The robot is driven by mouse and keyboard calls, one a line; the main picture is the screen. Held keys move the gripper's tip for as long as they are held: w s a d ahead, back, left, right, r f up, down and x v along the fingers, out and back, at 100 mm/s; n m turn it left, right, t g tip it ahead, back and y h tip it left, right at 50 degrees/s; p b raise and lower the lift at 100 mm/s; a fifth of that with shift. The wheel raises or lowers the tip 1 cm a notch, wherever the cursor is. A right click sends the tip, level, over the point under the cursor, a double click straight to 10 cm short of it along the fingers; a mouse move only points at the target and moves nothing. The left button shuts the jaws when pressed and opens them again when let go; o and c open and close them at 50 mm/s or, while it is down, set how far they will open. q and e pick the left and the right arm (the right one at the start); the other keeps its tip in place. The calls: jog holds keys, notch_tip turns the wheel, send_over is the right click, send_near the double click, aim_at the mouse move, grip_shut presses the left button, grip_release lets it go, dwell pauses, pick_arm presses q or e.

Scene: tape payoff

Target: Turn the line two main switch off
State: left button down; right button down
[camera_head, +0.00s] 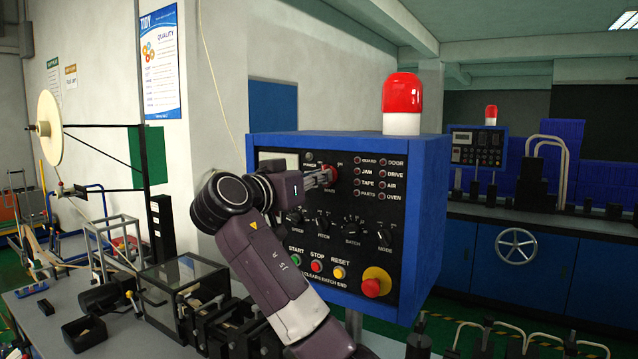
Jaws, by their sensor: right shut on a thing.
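A blue control box with a black panel (395,215) stands in the middle of the head view. A red rotary switch (333,173) sits near the top of the panel, partly covered by my gripper, so its setting cannot be read. My right gripper (325,178) reaches in from below and is shut on the red switch, its fingers pointing right toward the panel. Whether this is the line two main switch cannot be read from its label. My left gripper is not in view.
Black knobs (384,236), small push buttons (317,265) and a red emergency stop (371,288) lie below the switch. A red beacon (402,93) tops the box.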

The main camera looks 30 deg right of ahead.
jog(key=shift+w+a+f+n, duration=0.1)
jog(key=shift+f+n, duration=0.05)
jog(key=shift+n, duration=3.95)
jog(key=c, duration=2)
grip_release()
jog(key=shift+c, duration=0.2)
jog(key=shift+a, duration=0.1)
jog(key=v, duration=1.2)
